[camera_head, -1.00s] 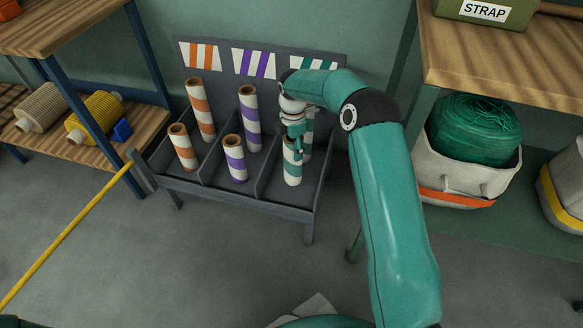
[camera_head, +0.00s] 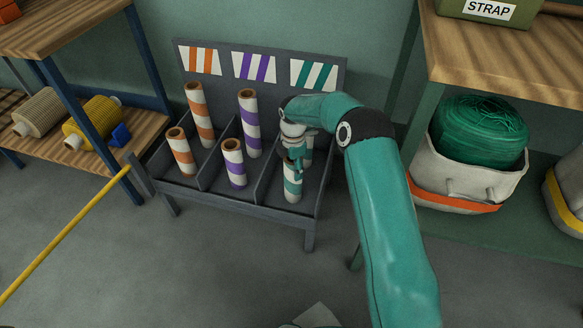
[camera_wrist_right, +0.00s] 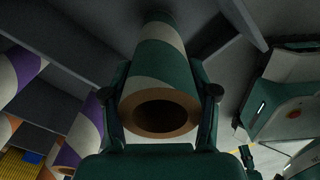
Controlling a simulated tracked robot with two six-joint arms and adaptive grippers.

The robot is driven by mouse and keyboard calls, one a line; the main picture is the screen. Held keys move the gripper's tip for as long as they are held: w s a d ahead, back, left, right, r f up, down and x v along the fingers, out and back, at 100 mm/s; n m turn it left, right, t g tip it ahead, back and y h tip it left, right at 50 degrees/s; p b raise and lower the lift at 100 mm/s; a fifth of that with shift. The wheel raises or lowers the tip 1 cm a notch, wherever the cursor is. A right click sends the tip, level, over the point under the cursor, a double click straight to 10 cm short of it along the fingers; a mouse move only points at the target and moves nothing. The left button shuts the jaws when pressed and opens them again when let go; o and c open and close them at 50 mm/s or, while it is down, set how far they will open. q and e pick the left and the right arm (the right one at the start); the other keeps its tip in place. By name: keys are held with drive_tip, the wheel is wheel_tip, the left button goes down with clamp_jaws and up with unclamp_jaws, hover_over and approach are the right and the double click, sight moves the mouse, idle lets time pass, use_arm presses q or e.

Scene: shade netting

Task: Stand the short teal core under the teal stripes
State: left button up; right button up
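The short teal core (camera_head: 292,188), a white tube with teal stripes, is upright in the right compartment of the grey rack (camera_head: 262,207), below the teal stripes (camera_head: 314,75) on the backboard. My right gripper (camera_head: 294,164) is at its top from above, partly hidden by my wrist. In the right wrist view, the fingers (camera_wrist_right: 160,95) lie on both sides of the core (camera_wrist_right: 160,62), close against it, with its open brown end facing the camera. Whether its foot touches the rack floor is hard to tell. My left gripper is not in view.
Short and tall purple cores (camera_head: 234,165) (camera_head: 250,125) and orange cores (camera_head: 182,155) (camera_head: 200,112) fill the other compartments. A bench with a bag of green netting (camera_head: 478,130) stands right.

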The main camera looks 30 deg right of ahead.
drive_tip(key=o, duration=0.4)
wheel_tip(320, 180, up, 12)
drive_tip(key=p, duration=0.5)
drive_tip(key=s+a+f+m+y, duration=0.2)
drive_tip(key=s+a+f+m, duration=0.25)
drive_tip(key=a+f, duration=0.35)
drive_tip(key=s+a+f+m+y, duration=0.1)
drive_tip(key=s+a+f+m, duration=0.3)
drive_tip(key=s+a+f, duration=0.3)
drive_tip(key=s+a+f+m, duration=0.1)
drive_tip(key=s+a+m, duration=0.3)
drive_tip(key=s, duration=0.4)
drive_tip(key=s+a+f+m+y, duration=0.1)
drive_tip(key=s+a+f+m, duration=0.1)
drive_tip(key=s+a+m, duration=0.3)
drive_tip(key=s+m, duration=0.1)
drive_tip(key=s, duration=0.3)
drive_tip(key=shift+a+m+t, duration=0.2)
drive_tip(key=shift+m+t, duration=0.1)
drive_tip(key=shift+m, duration=0.05)
